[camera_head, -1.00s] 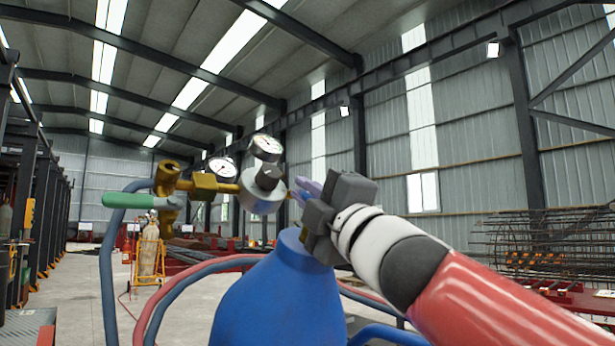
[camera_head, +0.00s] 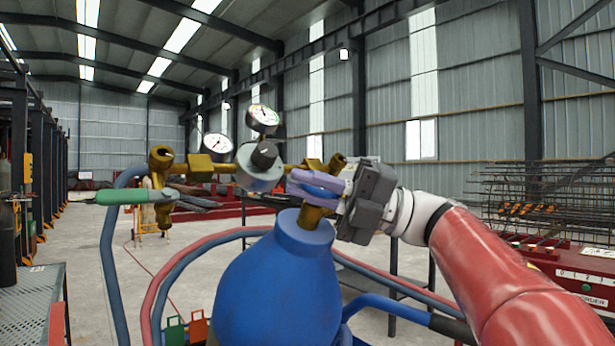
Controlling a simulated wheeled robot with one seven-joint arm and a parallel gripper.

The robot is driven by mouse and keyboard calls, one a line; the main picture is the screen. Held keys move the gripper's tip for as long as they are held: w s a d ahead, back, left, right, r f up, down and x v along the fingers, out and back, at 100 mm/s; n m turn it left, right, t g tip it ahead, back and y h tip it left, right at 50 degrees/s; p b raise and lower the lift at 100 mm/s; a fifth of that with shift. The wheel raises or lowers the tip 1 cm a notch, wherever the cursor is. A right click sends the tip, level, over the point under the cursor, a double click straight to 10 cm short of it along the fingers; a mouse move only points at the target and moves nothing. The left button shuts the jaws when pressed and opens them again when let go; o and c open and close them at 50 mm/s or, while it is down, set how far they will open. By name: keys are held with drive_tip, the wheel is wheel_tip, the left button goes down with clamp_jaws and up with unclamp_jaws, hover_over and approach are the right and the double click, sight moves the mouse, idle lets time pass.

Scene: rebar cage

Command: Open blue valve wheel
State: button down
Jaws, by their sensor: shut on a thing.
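A blue gas cylinder (camera_head: 282,285) stands upright in the middle foreground. A brass valve (camera_head: 313,217) sits on its neck. The blue valve wheel (camera_head: 322,186) shows as a small blue part at the valve, mostly hidden by my gripper's fingers. My gripper (camera_head: 316,186) reaches in from the right with its purple fingers shut on the wheel. A regulator (camera_head: 260,167) with a black knob and two round gauges, one at the top (camera_head: 263,117) and one at the left (camera_head: 217,144), joins the valve from the left.
A green-handled fitting (camera_head: 137,197) and blue and red hoses (camera_head: 160,285) lie left of and behind the cylinder. A green and an orange item (camera_head: 197,325) show low beside it. A rebar cage (camera_head: 550,200) and red machine (camera_head: 570,265) stand at right. Open floor lies at left.

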drive_tip(key=shift+s+d+f+n+g+h, duration=0.1)
drive_tip(key=shift+n+g+h, duration=0.3)
drive_tip(key=shift+n+g, duration=0.55)
drive_tip(key=shift+d+f+n+g+h, duration=0.1)
drive_tip(key=shift+n+g+h, duration=0.4)
drive_tip(key=shift+g, duration=0.85)
drive_tip(key=shift+n+g, duration=0.3)
drive_tip(key=shift+n, duration=0.05)
drive_tip(key=c, duration=1.8)
unclamp_jaws()
drive_tip(key=shift+w+d+f+b, duration=0.1)
drive_tip(key=shift+d+f+b, duration=0.1)
drive_tip(key=shift+d, duration=0.15)
drive_tip(key=shift+w+d+f+b, duration=0.1)
drive_tip(key=shift+d+b, duration=0.1)
drive_tip(key=shift+d, duration=0.1)
drive_tip(key=r+b+v, duration=0.1)
drive_tip(key=b+v, duration=0.2)
drive_tip(key=v, duration=0.3)
drive_tip(key=shift+d+f, duration=0.2)
drive_tip(key=shift+f, duration=0.1)
